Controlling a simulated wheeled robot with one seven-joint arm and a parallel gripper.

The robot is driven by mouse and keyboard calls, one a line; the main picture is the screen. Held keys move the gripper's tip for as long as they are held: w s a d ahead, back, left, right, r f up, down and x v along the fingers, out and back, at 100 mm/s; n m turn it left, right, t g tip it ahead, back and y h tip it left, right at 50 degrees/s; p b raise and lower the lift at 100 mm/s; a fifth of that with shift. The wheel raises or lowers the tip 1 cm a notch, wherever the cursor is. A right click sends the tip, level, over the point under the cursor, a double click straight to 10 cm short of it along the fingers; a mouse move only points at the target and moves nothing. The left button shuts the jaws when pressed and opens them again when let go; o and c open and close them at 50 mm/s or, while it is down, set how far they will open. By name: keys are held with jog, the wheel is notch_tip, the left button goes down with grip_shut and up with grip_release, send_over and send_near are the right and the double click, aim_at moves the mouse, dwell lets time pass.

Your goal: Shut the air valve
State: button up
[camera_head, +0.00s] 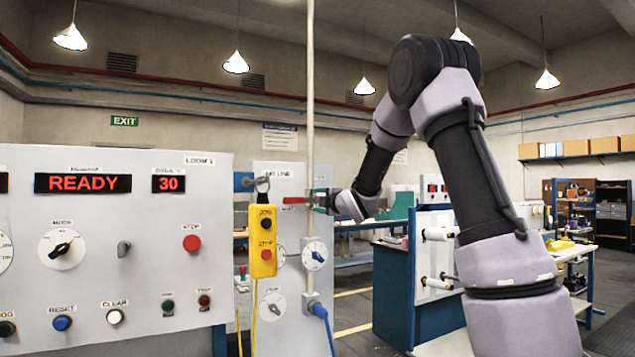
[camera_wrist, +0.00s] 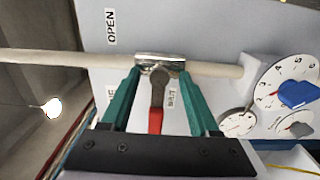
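The air valve (camera_wrist: 160,64) is a metal body on a pale pipe (camera_wrist: 60,57). Its lever (camera_wrist: 156,115) has a grey shank and a red grip, and lies crosswise to the pipe, beside the SHUT label (camera_wrist: 172,98). The OPEN label (camera_wrist: 111,26) is across the pipe. My gripper (camera_wrist: 160,74) is open, with its green fingers on both sides of the lever and visible gaps to it. In the head view, my gripper (camera_head: 322,200) is at the pipe (camera_head: 310,120), and the red grip (camera_head: 295,200) shows to the pipe's left.
Dials (camera_wrist: 288,90) and a blue knob (camera_wrist: 298,94) sit on the panel close to the pipe. A yellow pendant box (camera_head: 262,240) with buttons hangs left of the pipe. The loom control panel (camera_head: 110,250) reads READY. A blue hose (camera_head: 322,315) leaves the pipe's lower end.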

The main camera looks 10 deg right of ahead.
jog(key=v, duration=0.7)
jog(key=shift+r, duration=0.1)
dwell(0.5)
jog(key=s+d+m+g+h, duration=0.2)
jog(key=s+d+m+h, duration=0.15)
jog(key=s+m, duration=0.35)
jog(key=s+d+m+g+h, duration=0.2)
jog(key=s+d+m, duration=0.3)
jog(key=s+m, duration=0.25)
jog(key=s+a+f+m+g, duration=0.1)
jog(key=s+m+g, duration=0.1)
jog(key=s, duration=0.5)
jog(key=s+a+f+m+g+y, duration=0.1)
jog(key=s+f+m+g, duration=0.1)
jog(key=s+m, duration=0.3)
jog(key=s+a+f+m+g, duration=0.1)
jog(key=s+f+m, duration=0.1)
jog(key=s, duration=0.7)
jog(key=shift+s+f+m+g+y, duration=0.15)
jog(key=shift+s+m+g+y, duration=0.25)
jog(key=shift+m, duration=0.35)
